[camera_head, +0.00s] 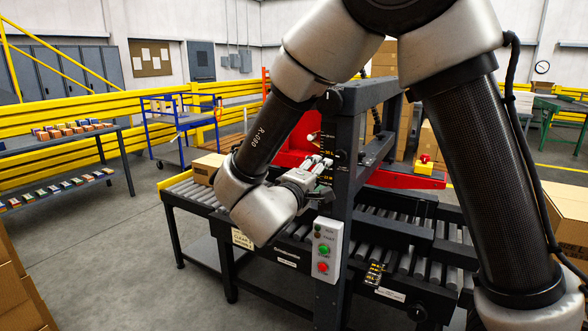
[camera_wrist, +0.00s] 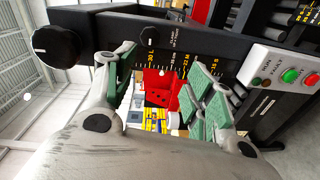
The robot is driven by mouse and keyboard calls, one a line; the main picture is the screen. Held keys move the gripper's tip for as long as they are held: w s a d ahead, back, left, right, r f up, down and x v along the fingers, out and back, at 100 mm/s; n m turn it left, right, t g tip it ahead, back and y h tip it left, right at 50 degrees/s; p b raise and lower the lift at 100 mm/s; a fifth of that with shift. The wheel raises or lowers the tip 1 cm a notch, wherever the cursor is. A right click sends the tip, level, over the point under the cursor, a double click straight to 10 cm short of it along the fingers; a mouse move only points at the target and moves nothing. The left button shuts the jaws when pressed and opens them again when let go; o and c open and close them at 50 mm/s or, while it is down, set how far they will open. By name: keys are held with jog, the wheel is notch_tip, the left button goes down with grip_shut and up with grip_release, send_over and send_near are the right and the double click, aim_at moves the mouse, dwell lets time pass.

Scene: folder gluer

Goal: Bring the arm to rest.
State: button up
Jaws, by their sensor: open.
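My arm fills the upper and right parts of the head view, bent down so that my gripper (camera_head: 318,170) is close to the dark upright frame (camera_head: 350,130) of the machine. In the wrist view my gripper (camera_wrist: 160,85) has its green-padded fingers spread wide with nothing between them. A dark plate with a printed scale (camera_wrist: 180,50) lies just beyond the fingers, with a black knob (camera_wrist: 55,46) at its left end. I cannot tell whether a finger touches the plate.
A control box (camera_head: 326,250) with green and red buttons hangs on the machine below my gripper. A roller conveyor (camera_head: 410,255) runs through the machine, with a carton (camera_head: 208,168) at its left end. Cartons (camera_head: 568,220) stand at right.

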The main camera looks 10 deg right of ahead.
jog(key=a+f+m+g+y, duration=0.1)
jog(key=a+f+g+y, duration=0.1)
jog(key=a+f+y, duration=0.4)
jog(key=a+f+g+y, duration=0.2)
jog(key=a+f+y, duration=0.2)
jog(key=a+y, duration=0.35)
jog(key=s+d+r+m+g, duration=0.3)
jog(key=s+d+g, duration=0.5)
jog(key=s+d, duration=0.35)
jog(key=s+d+r+m+t+h, duration=0.1)
jog(key=s+d+r, duration=0.3)
jog(key=d, duration=0.8)
jog(key=s+d+r+m+h, duration=0.2)
jog(key=s+d+r+m, duration=0.2)
jog(key=s+d, duration=0.5)
jog(key=d+r, duration=0.1)
jog(key=d, duration=0.3)
jog(key=shift+r+m+t+h, duration=0.2)
jog(key=shift+m+t+h, duration=0.1)
jog(key=shift+t+h, duration=0.1)
